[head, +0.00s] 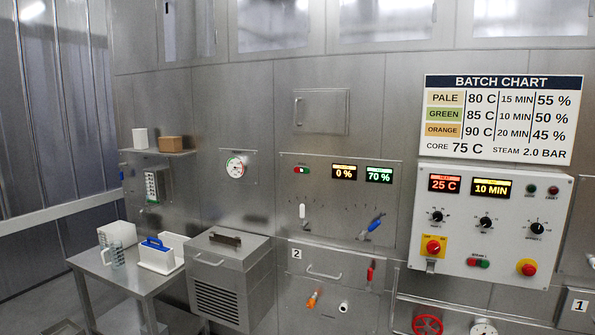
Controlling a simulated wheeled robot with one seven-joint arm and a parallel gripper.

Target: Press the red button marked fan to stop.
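A small red and green button pair (301,170) sits at the upper left of the middle steel panel (335,205), left of two displays reading 0 % and 70 %. Its red half is on the left and its green half on the right. A second green and red button pair (478,262) sits low on the white control panel (465,228). The small lettering by both pairs is too small to read, so I cannot tell which is marked fan. My gripper is not in view.
The white panel carries knobs, a red knob on a yellow plate (433,247) and a red mushroom button (526,267). Levers with white (302,211) and blue (374,225) grips project from the middle panel. A steel table (88,262) with containers stands at left.

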